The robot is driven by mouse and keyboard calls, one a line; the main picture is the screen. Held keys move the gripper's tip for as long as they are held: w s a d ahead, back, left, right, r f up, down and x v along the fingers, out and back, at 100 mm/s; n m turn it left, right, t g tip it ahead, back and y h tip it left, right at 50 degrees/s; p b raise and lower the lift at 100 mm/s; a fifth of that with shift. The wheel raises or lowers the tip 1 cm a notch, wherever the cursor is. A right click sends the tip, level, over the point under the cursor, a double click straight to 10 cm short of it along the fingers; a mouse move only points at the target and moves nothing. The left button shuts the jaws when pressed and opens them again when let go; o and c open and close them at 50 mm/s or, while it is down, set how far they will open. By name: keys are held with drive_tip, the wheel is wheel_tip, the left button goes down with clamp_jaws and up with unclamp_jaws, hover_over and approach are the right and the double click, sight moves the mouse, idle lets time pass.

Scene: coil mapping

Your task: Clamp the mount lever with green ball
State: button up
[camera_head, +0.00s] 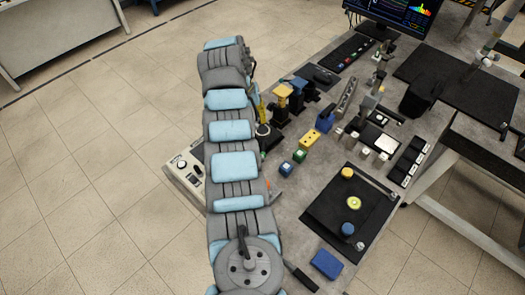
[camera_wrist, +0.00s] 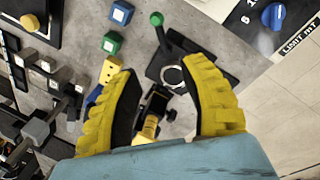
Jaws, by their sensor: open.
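The mount lever (camera_wrist: 164,36) shows in the wrist view as a dark lever with a green ball (camera_wrist: 156,19) at its end. It rises from a black mount (camera_wrist: 200,62) with a pale ring. My gripper (camera_wrist: 160,66) is open, its two yellow fingers spread with the lower part of the mount between them in the picture. The green ball lies beyond the fingertips, and neither finger visibly touches the lever. In the head view my arm hides most of this area, and I cannot make out the green ball there.
Blue (camera_head: 285,168) and green (camera_head: 299,155) cubes and a yellow block (camera_head: 309,138) stand beside the mount's area. A panel with a blue knob (camera_wrist: 273,16) is at the wrist view's upper right. A black tray (camera_head: 325,220) and several small devices occupy the table.

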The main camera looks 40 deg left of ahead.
sight(262, 150)
drive_tip(key=f, duration=0.5)
drive_tip(key=w+d+f, duration=0.1)
drive_tip(key=f, duration=0.5)
drive_tip(key=w+d+f+b, duration=0.1)
drive_tip(key=f, duration=0.4)
drive_tip(key=shift+d+f, duration=0.25)
drive_tip(key=shift+f, duration=0.15)
clamp_jaws()
